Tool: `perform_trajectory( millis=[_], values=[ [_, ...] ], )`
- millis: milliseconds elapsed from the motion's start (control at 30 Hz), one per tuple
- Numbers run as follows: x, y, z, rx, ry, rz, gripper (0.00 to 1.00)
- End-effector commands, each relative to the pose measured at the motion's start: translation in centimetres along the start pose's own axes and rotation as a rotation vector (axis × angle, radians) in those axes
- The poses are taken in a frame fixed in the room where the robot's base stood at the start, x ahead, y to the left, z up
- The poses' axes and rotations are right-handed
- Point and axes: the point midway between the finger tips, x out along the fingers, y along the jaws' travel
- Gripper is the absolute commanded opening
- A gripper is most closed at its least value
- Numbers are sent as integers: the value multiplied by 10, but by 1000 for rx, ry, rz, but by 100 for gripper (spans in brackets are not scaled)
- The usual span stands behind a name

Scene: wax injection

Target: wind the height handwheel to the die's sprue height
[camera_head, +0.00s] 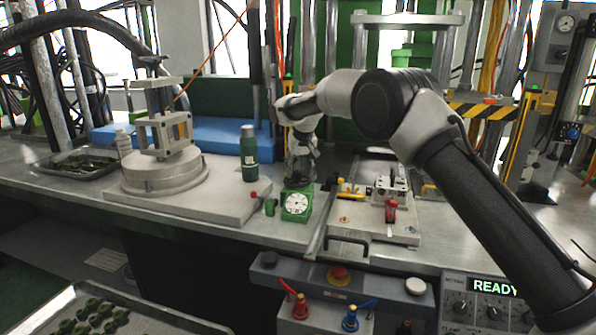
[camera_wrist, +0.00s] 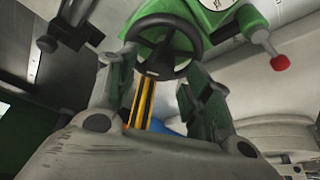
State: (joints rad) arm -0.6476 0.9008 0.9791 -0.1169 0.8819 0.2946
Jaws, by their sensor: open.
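The height handwheel, a black ring with spokes (camera_wrist: 159,68), shows at the top middle of the wrist view against a green housing (camera_wrist: 245,20). In the head view the green housing (camera_head: 296,205) carries a white dial and stands at the bench's front edge. My gripper (camera_head: 299,172) points down just above it and largely hides the wheel. In the wrist view my gripper (camera_wrist: 160,82) is open, with one finger on each side of the wheel. I cannot tell whether the fingers touch the rim. A metal block, possibly the die (camera_head: 389,187), sits on the plate to the right.
A green bottle (camera_head: 249,152) stands close left of my gripper. A round turntable (camera_head: 165,175) with a fixture is further left. A red knob (camera_wrist: 280,62) juts out beside the wheel. A control panel (camera_head: 340,285) lies below the bench edge, beside a READY display (camera_head: 495,287).

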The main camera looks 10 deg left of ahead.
Motion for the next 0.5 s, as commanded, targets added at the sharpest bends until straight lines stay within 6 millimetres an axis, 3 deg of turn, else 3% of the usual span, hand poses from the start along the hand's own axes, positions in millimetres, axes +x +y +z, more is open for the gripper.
perform_trajectory(
  millis=[133,400,500],
  values=[
    [12,0,0,0,0,0,50],
    [13,0,0,1,0,0,50],
    [13,0,0,1,0,0,32]
  ],
)
